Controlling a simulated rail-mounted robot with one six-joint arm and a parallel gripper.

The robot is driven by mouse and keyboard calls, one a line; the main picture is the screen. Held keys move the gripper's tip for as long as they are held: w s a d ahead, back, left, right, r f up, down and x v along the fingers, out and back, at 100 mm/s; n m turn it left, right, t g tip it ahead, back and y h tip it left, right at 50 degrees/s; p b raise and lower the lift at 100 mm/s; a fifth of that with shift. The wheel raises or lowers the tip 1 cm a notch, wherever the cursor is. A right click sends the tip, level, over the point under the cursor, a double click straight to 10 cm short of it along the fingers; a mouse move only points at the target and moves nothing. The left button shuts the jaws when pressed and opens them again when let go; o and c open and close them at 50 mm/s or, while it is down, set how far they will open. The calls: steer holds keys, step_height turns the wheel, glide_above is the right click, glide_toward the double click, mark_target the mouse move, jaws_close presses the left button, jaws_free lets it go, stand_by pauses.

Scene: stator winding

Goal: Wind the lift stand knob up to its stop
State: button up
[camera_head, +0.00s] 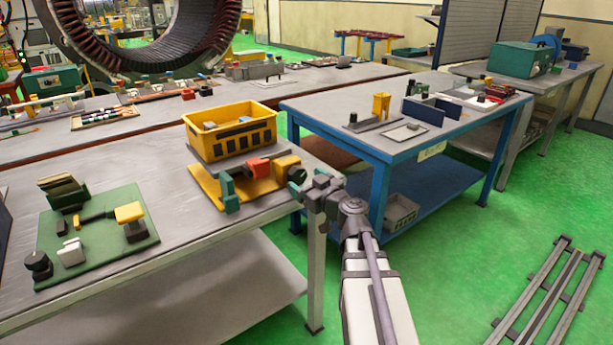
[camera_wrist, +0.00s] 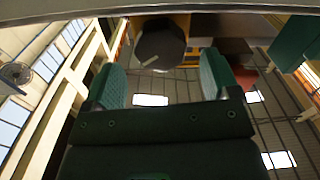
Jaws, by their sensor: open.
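The lift stand (camera_head: 206,183) has a yellow base on the grey bench, with a yellow block (camera_head: 287,164) at its right end. A dark round knob (camera_wrist: 160,42) with a pale mark on its face shows in the wrist view, in front of a yellow surface. My gripper (camera_wrist: 162,76) is open, with one green finger on each side of the knob's near edge. Gaps show between the fingers and the knob. In the head view my gripper (camera_head: 298,178) is beside the yellow block's right side and hides most of the knob.
A yellow crate (camera_head: 198,141) sits on a grey plate by the stand. Red and green parts (camera_head: 228,190) lie close to my gripper. A green board (camera_head: 105,255) with fixtures is at the left. A blue table (camera_head: 340,137) stands to the right, across a gap.

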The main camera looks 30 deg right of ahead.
mark_target(300, 177)
steer(key=w, duration=0.3)
steer(key=shift+w+a, duration=0.35)
steer(key=shift+w, duration=0.05)
steer(key=c, duration=0.9)
steer(key=shift+m, duration=0.4)
steer(key=m, duration=0.4)
steer(key=shift+d+m, duration=0.1)
steer(key=shift+m, duration=2.2)
